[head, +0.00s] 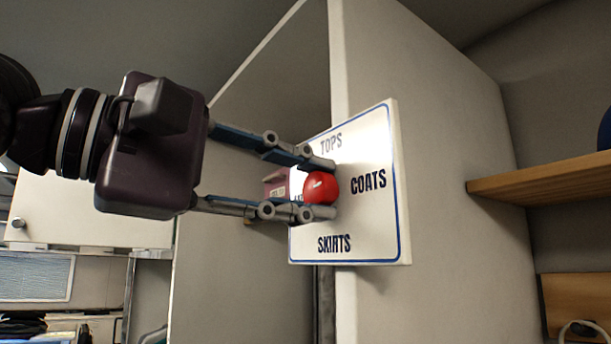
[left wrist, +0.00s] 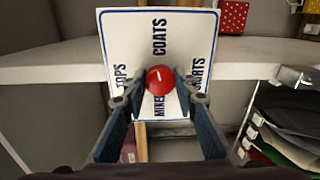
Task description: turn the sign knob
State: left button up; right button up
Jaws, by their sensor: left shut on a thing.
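A red round knob (head: 320,187) sits at the middle of a white sign (head: 375,228) with a blue border. The sign reads TOPS above, COATS at right and SKIRTS below; the left word is mostly hidden in the head view. My left gripper (head: 325,189) has come in from the left and is shut on the knob, one finger above and one below. In the left wrist view the knob (left wrist: 160,79) lies between the fingertips, with a short white mark on its face. That mark lies roughly along the line toward COATS. My right gripper is not in view.
The sign is fixed at the edge of a pale panel (head: 440,120). A wooden shelf (head: 545,178) is at the right. A white cabinet (head: 90,225) stands at the left. In the left wrist view, folded clothes (left wrist: 290,125) lie at the right.

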pick_arm(q)
jog(key=m+p, duration=0.1)
jog(key=m, duration=0.3)
jog(key=m+p, duration=0.1)
jog(key=m, duration=0.4)
jog(key=shift+d+f+m+t+p, duration=0.1)
jog(key=shift+f+m+t+p, duration=0.05)
jog(key=shift+m+t+p, duration=0.2)
jog(key=m+p, duration=0.1)
jog(key=m, duration=0.4)
jog(key=shift+y, duration=0.3)
jog(key=m+p, duration=0.1)
jog(key=m, duration=0.3)
jog(key=shift+f+m+t, duration=0.15)
jog(key=shift+m+t, duration=0.1)
jog(key=shift+m, duration=0.1)
jog(key=o, duration=1)
jog(key=shift+o, duration=0.8)
